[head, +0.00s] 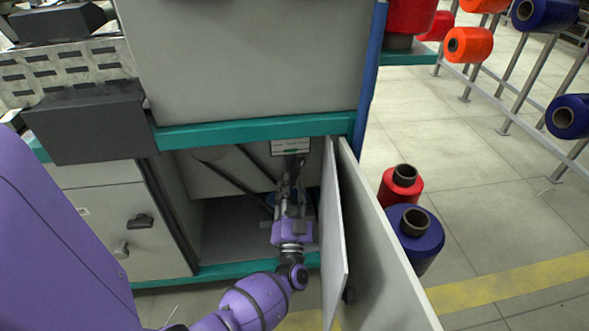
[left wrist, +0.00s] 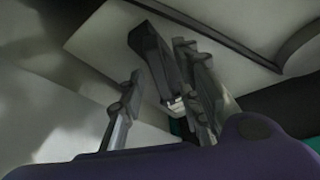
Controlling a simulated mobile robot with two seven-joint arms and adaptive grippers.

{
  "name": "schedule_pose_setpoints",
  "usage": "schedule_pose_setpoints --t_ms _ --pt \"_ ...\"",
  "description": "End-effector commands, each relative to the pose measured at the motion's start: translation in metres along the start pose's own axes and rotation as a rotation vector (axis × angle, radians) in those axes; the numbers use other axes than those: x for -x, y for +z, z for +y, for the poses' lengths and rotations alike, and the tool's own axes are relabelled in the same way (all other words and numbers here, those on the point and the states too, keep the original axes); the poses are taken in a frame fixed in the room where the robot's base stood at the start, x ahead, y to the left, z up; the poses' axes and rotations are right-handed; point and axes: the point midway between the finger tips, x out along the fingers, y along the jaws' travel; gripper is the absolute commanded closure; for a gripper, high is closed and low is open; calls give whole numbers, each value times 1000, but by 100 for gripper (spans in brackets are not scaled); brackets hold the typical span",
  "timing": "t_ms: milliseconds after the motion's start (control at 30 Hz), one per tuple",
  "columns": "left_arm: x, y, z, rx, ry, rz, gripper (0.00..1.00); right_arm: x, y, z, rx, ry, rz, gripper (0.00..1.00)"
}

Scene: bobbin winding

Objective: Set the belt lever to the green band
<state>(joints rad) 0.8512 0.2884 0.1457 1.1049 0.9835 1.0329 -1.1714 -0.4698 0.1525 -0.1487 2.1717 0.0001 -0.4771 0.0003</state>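The belt lever (left wrist: 152,52) is a dark bar with a pale end, seen in the left wrist view in front of a pale plate. In the head view a small pale plate with a thin green band (head: 291,150) sits under the teal beam inside the open cabinet. My left gripper (head: 291,182) reaches into the cabinet below this plate. In the left wrist view its fingers (left wrist: 163,64) are apart, with the lever between them. A gap shows on the left finger's side; contact with the right finger cannot be told. My right gripper is out of view.
An open cabinet door (head: 337,230) stands close to the right of my left arm. Red (head: 401,187) and blue (head: 415,238) thread cones stand on the floor beyond it. Dark slanted bars (head: 228,172) cross the cabinet's inside. A teal beam (head: 255,130) runs above the opening.

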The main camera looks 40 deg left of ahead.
Motion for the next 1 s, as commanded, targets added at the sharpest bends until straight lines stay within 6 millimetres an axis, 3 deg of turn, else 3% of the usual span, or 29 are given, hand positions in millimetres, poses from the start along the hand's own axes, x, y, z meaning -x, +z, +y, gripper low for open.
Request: schedule_pose_setpoints --t_ms 200,533,767,1000 --pt "-24 1 0 1 1 0 69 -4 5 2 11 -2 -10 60" --pt "-29 0 0 1 1 0 69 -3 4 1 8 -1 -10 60" --pt "-28 0 0 2 1 0 99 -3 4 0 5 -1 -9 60" --pt "-28 1 1 28 -11 -2 100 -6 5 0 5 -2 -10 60"
